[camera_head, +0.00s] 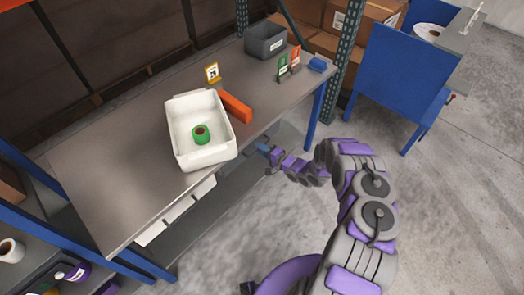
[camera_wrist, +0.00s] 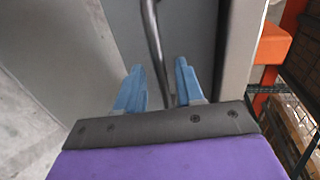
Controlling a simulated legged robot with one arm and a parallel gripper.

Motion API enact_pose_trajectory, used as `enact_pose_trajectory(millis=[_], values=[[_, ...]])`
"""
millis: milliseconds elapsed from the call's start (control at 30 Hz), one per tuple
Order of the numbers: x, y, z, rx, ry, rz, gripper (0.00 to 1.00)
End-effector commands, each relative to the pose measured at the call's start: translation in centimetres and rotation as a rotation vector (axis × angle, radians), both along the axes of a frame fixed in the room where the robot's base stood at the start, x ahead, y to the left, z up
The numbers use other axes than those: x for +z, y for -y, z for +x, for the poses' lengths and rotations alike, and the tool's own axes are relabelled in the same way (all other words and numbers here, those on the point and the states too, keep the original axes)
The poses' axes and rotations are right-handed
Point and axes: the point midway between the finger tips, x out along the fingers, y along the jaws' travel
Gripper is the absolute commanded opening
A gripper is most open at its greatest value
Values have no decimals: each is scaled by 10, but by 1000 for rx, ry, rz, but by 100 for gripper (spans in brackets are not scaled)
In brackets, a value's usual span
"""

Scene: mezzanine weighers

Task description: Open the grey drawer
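In the wrist view a grey panel (camera_wrist: 195,35), which looks like the grey drawer's front, fills the upper middle. A dark bar handle (camera_wrist: 152,40) runs down it. My gripper (camera_wrist: 160,85) has its two blue fingers apart, one on each side of the handle's lower part; I cannot tell whether either touches it. In the head view my gripper (camera_head: 264,149) is at the table's front edge, right of the white bin. The grey drawer is hard to make out there, under the tabletop and partly behind my gripper.
The table (camera_head: 110,165) carries a white bin (camera_head: 180,150) with a green tape roll (camera_head: 201,134), an orange box (camera_head: 235,107) and a grey bin (camera_head: 265,40). White drawer fronts (camera_head: 178,208) hang under its left part.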

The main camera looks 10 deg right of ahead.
Motion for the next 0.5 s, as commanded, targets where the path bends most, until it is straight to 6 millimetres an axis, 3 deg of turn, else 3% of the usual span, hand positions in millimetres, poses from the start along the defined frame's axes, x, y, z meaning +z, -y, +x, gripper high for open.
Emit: enact_pose_trajectory(millis=[300,500], values=[[0,-1,2,0,0,0,37],[0,-1,2,0,0,0,18]])
